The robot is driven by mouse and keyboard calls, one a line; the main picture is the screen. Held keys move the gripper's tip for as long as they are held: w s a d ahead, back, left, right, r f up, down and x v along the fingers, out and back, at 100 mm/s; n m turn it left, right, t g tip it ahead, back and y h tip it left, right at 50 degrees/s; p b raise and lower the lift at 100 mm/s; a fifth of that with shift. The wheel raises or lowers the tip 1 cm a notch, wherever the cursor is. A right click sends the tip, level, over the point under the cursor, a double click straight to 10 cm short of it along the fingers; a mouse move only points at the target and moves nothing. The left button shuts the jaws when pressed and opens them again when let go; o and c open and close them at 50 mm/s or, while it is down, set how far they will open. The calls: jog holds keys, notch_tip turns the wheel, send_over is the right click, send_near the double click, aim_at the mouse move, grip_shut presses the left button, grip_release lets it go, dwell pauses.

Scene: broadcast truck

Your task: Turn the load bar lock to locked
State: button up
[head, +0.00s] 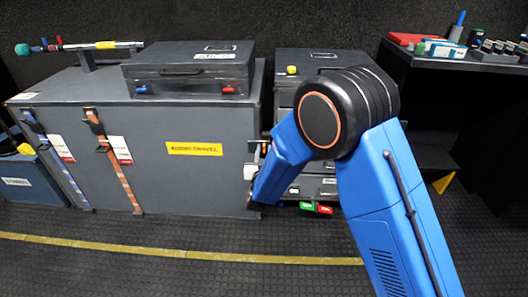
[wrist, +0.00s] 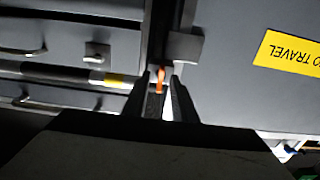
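A small orange lever (wrist: 160,76), which looks like the load bar lock, shows in the wrist view at the edge between the drawers and the big grey case. A bar with a yellow band (wrist: 113,80) runs left from it across the drawer fronts. My gripper (wrist: 163,88) points at the lever, its two dark fingers apart on either side of it. I cannot tell whether either finger touches it. In the head view my blue arm hides the lever and most of the gripper. A green tag (head: 307,206) and a red tag (head: 325,210) hang low beside the arm.
The grey case (head: 195,180) with a yellow label (head: 194,149) stands close left of my gripper. A drawer unit (head: 318,62) stands behind my arm. A dark shelf (head: 440,62) with small items is at the right. The ribbed floor in front is clear.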

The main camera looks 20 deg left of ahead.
jog(key=shift+c, duration=0.6)
grip_shut()
jog(key=shift+m, duration=0.3)
jog(key=m, duration=1.7)
jog(key=shift+w+d+f, duration=0.1)
jog(key=shift+d+f, duration=0.1)
jog(key=shift+f, duration=0.05)
jog(key=shift+m, duration=0.3)
